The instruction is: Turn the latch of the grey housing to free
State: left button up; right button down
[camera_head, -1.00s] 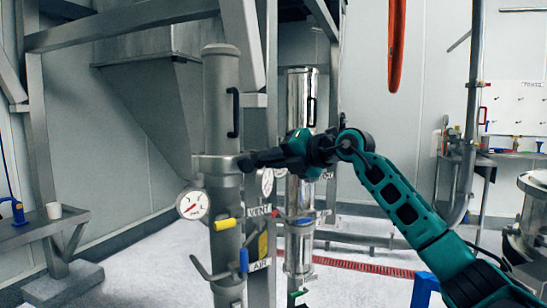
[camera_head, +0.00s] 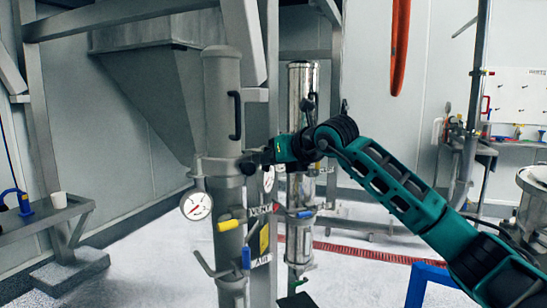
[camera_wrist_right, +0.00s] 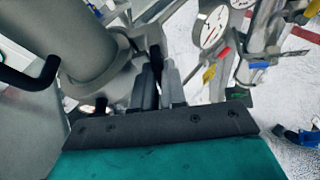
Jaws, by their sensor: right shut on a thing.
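The grey housing (camera_head: 222,115) is a tall upright cylinder with a black side handle and a clamp collar about halfway down. My right gripper (camera_head: 250,163) is at the right side of that collar, shut on the latch. In the right wrist view the housing (camera_wrist_right: 85,40) fills the upper left, and my right gripper's two dark fingers (camera_wrist_right: 161,85) are close together beside the collar. The latch is mostly hidden between the fingers, so its exact angle cannot be told. My left gripper is not in view.
A shiny steel housing (camera_head: 302,95) stands just right of the grey one. A pressure gauge (camera_head: 196,206), a yellow-handled valve (camera_head: 230,225) and a blue-handled valve (camera_head: 246,258) sit below the collar. A blue frame (camera_head: 428,277) stands at the lower right.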

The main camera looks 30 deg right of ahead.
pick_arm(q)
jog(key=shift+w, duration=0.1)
pick_arm(e)
jog(key=shift+r+n+h, duration=0.1)
jog(key=shift+n+h, duration=0.4)
jog(key=shift+n, duration=0.1)
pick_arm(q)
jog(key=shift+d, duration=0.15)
pick_arm(e)
jog(key=c, duration=1.2)
grip_release()
pick_arm(q)
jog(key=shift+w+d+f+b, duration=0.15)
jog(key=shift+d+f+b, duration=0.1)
jog(key=shift+b, duration=0.65)
pick_arm(e)
jog(key=v, duration=1.3)
jog(key=shift+a, duration=0.1)
